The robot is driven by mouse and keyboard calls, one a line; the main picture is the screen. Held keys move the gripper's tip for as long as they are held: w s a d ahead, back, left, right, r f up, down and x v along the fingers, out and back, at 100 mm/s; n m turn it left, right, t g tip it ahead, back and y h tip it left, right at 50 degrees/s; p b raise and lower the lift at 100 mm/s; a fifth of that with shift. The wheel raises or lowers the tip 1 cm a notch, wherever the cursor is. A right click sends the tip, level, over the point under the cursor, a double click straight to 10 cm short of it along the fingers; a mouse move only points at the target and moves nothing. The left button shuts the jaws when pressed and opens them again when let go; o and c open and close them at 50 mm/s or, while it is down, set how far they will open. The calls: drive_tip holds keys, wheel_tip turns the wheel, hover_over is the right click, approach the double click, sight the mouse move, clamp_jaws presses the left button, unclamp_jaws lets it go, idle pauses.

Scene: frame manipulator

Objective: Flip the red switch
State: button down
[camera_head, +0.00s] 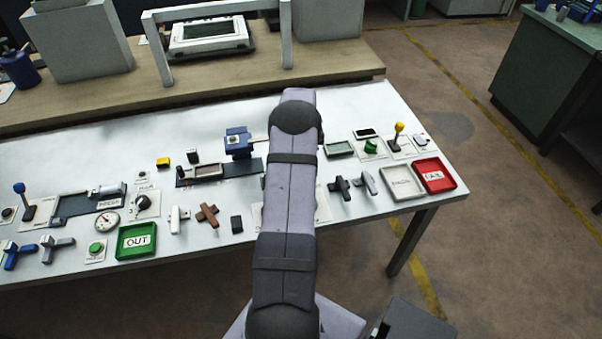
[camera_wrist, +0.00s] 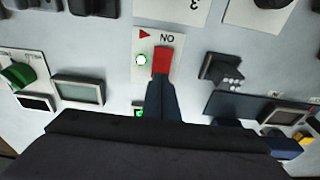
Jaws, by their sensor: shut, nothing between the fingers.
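The red switch (camera_wrist: 162,60) shows in the wrist view on a white plate (camera_wrist: 150,38) marked "ON", with a red triangle and a lit green light (camera_wrist: 141,60) beside it. The lettering appears upside down. My gripper (camera_wrist: 160,84) is shut and empty, its dark fingertips at the lower end of the red switch. They overlap or meet it in the picture; I cannot tell whether they touch. In the head view my arm covers the switch and the gripper.
Near the switch in the wrist view are a dark block (camera_wrist: 220,70), a grey screen (camera_wrist: 78,90) and a green knob (camera_wrist: 17,76). In the head view the white table (camera_head: 100,155) also bears a green tray (camera_head: 137,240), a red tray (camera_head: 434,175) and several levers.

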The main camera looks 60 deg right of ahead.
drive_tip(key=shift+f+b, duration=0.6)
drive_tip(key=shift+f, duration=0.3)
idle(0.4)
drive_tip(key=shift+r, duration=0.1)
wheel_tip(320, 180, up, 7)
drive_tip(key=p, duration=0.4)
idle(0.5)
